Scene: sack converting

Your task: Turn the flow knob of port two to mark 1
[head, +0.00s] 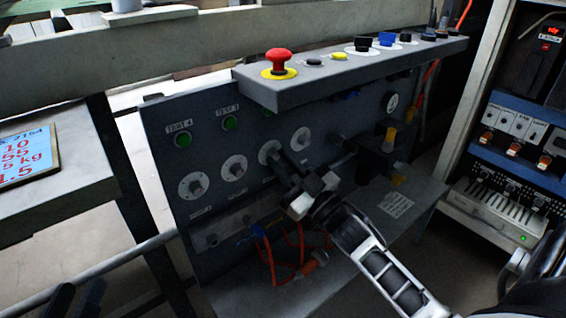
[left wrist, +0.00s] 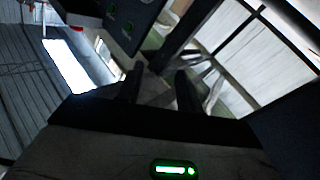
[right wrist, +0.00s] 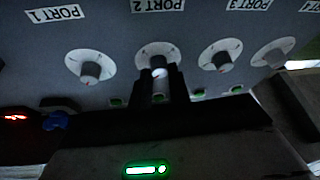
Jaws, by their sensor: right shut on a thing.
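The port two knob sits on a white round dial (head: 267,149) on the sloped grey panel, third from the left in the head view. In the right wrist view its dial (right wrist: 148,52) is under the PORT 2 label. My right gripper (head: 277,162) reaches the panel there, its fingers (right wrist: 158,82) closed around the knob. The fingers hide most of the knob, and its pointer and the mark it faces cannot be read. My left gripper (head: 76,292) is low at the left of the head view, away from the panel. Its fingers (left wrist: 160,85) are apart and empty.
Neighbouring knobs are port one (head: 300,138), port three (head: 234,168) and port four (head: 194,185). A red emergency button (head: 279,60) tops the overhanging ledge (head: 350,72). Orange cables (head: 285,262) hang below the dials. A control cabinet (head: 510,160) stands at right.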

